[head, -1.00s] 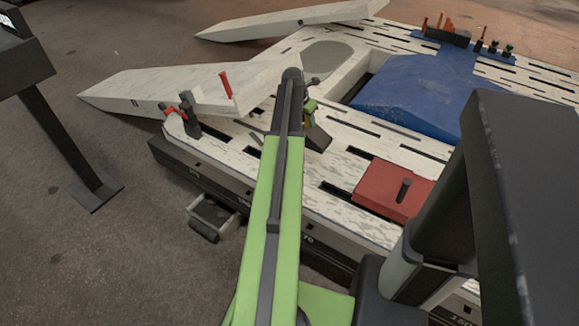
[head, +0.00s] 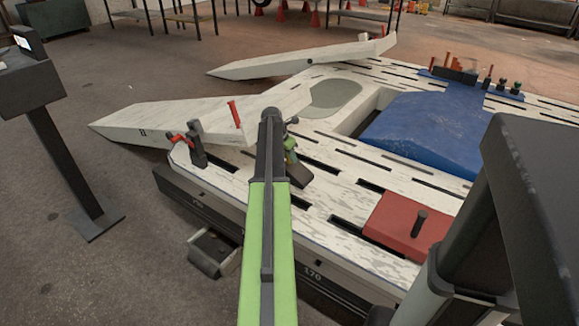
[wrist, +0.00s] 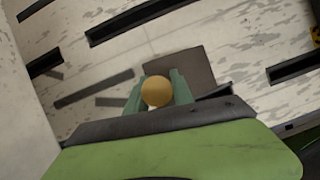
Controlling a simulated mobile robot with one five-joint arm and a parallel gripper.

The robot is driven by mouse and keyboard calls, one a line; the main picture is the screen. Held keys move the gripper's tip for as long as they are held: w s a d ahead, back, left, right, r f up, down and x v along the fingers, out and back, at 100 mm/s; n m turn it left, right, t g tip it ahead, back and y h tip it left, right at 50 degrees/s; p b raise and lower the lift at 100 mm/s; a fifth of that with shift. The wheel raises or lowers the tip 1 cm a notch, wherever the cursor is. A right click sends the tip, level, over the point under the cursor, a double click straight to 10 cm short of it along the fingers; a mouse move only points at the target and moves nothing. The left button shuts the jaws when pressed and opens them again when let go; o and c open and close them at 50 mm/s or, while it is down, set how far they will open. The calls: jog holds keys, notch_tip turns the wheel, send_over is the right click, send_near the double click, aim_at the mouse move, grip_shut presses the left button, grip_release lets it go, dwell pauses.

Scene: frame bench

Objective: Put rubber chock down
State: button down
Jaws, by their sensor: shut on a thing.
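The rubber chock (head: 299,175) is a small dark block just right of my forearm in the head view. In the wrist view the chock (wrist: 185,65) is a flat dark shape beyond the green fingertips. My gripper (wrist: 157,93) is shut on it, with a round yellow-orange knob between the fingers. In the head view my gripper (head: 291,152) is mostly hidden by the arm. The chock is over the pale slotted bench deck (head: 335,187), near its left end. I cannot tell whether it touches the deck.
A pale ramp (head: 165,120) and a red-handled clamp (head: 196,148) are to the left. A red block (head: 408,225) with a dark peg is to the right. A blue cover (head: 425,130) lies behind. A post stand (head: 60,140) is at far left.

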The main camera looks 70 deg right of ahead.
aim_at(290, 162)
jog(key=shift+f+b, duration=1.5)
jog(key=shift+f, duration=0.4)
jog(key=c, duration=1.1)
grip_release()
jog(key=shift+r, duration=0.1)
jog(key=shift+r, duration=0.1)
jog(key=p+v, duration=1.1)
jog(key=v, duration=0.1)
jog(key=shift+p, duration=0.3)
